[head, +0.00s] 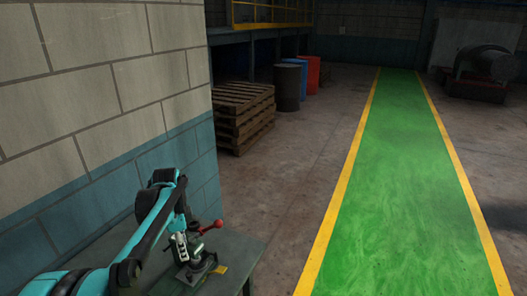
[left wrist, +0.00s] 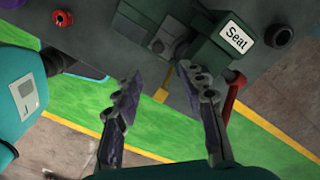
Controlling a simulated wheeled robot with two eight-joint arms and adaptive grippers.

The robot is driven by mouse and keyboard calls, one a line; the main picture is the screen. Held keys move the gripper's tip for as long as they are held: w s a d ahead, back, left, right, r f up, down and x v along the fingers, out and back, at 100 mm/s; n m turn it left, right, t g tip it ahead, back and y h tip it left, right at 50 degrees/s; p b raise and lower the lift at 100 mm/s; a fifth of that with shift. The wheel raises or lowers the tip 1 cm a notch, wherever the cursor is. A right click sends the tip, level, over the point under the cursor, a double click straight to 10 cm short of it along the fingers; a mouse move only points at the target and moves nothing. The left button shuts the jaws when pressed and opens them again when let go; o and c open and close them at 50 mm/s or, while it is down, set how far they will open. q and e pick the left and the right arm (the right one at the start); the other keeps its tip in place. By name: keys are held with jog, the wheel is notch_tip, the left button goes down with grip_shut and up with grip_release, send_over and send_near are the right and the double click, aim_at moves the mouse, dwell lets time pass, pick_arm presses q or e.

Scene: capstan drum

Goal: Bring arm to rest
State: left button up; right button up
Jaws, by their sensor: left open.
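My left arm (head: 155,215) comes in from the left in the head view and bends down over a dark green table (head: 240,245). My left gripper (head: 181,246) is above a small dark green machine (head: 203,262) on that table and partly hides it. In the left wrist view my left gripper (left wrist: 164,82) is open with nothing between its fingers. My right gripper is not seen.
A block wall (head: 100,90) stands close on the left, behind the table. A green walkway (head: 385,180) with yellow edges runs along the right. Wooden pallets (head: 240,112) and several barrels (head: 287,87) stand farther back. The floor between table and walkway is clear.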

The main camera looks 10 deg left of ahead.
pick_arm(q)
jog(key=s+d+f+n+t+b, duration=0.1)
jog(key=s+d+n+t, duration=0.6)
jog(key=s+d+n, duration=0.5)
jog(key=s+d, duration=0.5)
jog(key=s, duration=0.1)
jog(key=shift+f, duration=0.25)
